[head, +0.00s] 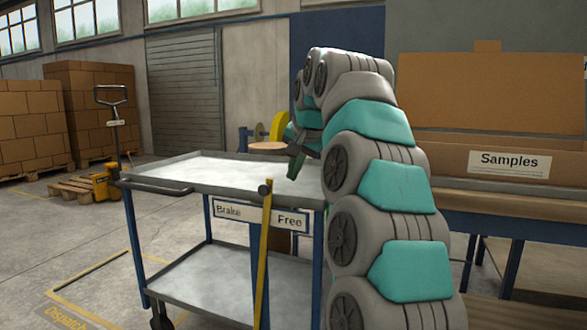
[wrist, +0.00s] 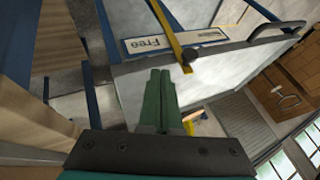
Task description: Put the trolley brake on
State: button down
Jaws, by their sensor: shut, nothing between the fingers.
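The trolley (head: 180,170) has a grey top tray, blue legs and a lower shelf. Its yellow brake lever (head: 264,240) stands nearly upright at the front side, with a dark knob (head: 265,187) on top. It crosses the label plate (head: 240,213) between "Brake" on the left and "Free" on the right. The lever (wrist: 170,30) and knob (wrist: 190,55) also show in the wrist view. My gripper (head: 293,174) is shut and empty, over the right part of the tray, apart from the knob. In the wrist view its closed fingertips (wrist: 160,74) appear left of the knob.
A bench with a "Samples" box (head: 510,163) stands at the right. A yellow tape roll (head: 278,127) is behind the trolley. A pallet truck (head: 108,180) and stacked cartons (head: 95,105) are at the left. The floor left of the trolley is mostly clear.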

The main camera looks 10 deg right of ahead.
jog(key=w+a+f, duration=0.3)
jog(key=w+f, duration=0.2)
jog(key=w, duration=0.1)
jog(key=shift+w+a+f, duration=0.2)
jog(key=shift+w+f, duration=0.1)
jog(key=shift+w, duration=0.1)
dwell(0.3)
